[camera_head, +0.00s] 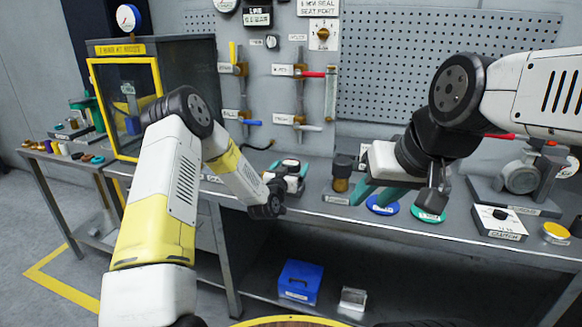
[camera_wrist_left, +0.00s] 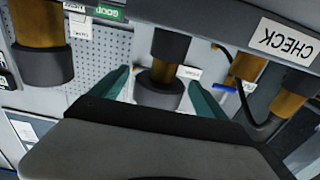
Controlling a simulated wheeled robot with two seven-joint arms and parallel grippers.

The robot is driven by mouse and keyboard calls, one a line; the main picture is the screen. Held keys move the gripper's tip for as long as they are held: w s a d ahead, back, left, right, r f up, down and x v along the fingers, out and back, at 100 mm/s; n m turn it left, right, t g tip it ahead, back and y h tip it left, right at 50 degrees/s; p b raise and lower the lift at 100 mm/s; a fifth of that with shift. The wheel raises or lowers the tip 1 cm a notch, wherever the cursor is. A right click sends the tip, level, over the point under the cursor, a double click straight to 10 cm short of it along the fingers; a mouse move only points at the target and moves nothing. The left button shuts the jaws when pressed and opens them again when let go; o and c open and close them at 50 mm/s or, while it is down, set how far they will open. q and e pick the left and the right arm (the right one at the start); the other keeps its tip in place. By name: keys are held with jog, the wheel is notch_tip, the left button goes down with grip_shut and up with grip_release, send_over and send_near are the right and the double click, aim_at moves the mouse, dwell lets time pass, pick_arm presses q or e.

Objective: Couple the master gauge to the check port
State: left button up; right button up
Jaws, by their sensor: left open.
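My left gripper (camera_head: 291,170) is at the bench, left of a black-topped brass cylinder; its fingers are hard to make out there. In the left wrist view my left gripper (camera_wrist_left: 163,92) has its teal fingers apart, on either side of a brass fitting (camera_wrist_left: 162,77) with black collars. Gaps show beside the fitting. The CHECK label (camera_wrist_left: 290,42) appears upside down on a grey bar at upper right, with brass stubs nearby. I cannot tell which part is the master gauge. My right gripper (camera_head: 376,194) hangs over the bench with its teal fingers apart and nothing visible between them.
The black-topped brass cylinder (camera_head: 341,178) stands between my grippers. A blue disc (camera_head: 380,208) and a teal disc (camera_head: 428,215) lie near the right gripper. Valve pipes (camera_head: 300,90) line the wall behind. A yellow-framed cabinet (camera_head: 100,90) is at left.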

pick_arm(q)
jog(key=c, duration=1.9)
jog(key=shift+o, duration=0.2)
jog(key=shift+r, duration=0.15)
